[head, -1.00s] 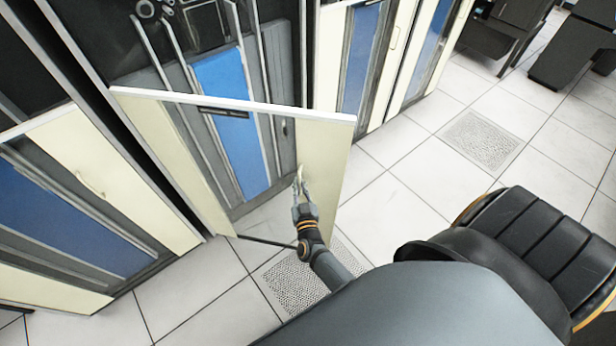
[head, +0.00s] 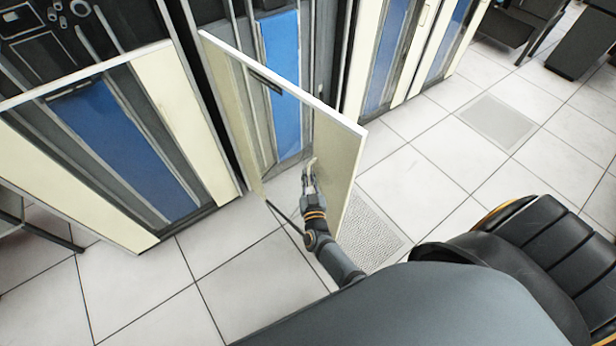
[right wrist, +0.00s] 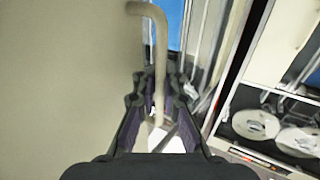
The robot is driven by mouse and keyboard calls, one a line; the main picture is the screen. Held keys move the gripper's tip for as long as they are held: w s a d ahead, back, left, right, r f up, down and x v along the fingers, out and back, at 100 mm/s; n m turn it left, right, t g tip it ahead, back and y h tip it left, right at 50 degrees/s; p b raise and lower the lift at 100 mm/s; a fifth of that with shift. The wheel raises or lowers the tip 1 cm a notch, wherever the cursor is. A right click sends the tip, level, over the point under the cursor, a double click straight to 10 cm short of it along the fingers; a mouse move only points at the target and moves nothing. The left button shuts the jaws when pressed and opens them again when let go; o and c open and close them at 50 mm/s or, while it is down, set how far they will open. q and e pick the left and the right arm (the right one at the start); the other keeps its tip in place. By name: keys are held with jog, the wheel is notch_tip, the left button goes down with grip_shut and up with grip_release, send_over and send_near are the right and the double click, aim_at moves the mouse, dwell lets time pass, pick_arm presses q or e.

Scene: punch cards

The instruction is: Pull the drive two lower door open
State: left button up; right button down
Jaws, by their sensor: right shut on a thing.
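The lower door (head: 336,150) is a cream panel with a window. It stands swung out from its cabinet, with its free edge toward the right front. My right gripper (head: 309,176) is at the door's cream strip near that free edge. In the right wrist view the pale bar handle (right wrist: 160,50) runs down between the fingers of my right gripper (right wrist: 157,100), which are shut on it. The door's flat face (right wrist: 70,70) fills the left of that view. My left gripper is not in view.
A similar cream and blue door (head: 185,120) stands at the left. More cabinets (head: 397,50) stand behind to the right. A black padded chair (head: 540,240) is at the right front. Tape reels (right wrist: 256,124) show at the right in the wrist view. Tiled floor (head: 430,160) is clear between.

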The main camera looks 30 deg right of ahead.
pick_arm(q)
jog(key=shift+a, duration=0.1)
pick_arm(e)
jog(key=shift+s+a+f, duration=0.1)
jog(key=shift+s+f, duration=0.05)
jog(key=c, duration=1.8)
grip_release()
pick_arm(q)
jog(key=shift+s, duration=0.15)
pick_arm(e)
jog(key=shift+o, duration=0.2)
jog(key=shift+s, duration=0.1)
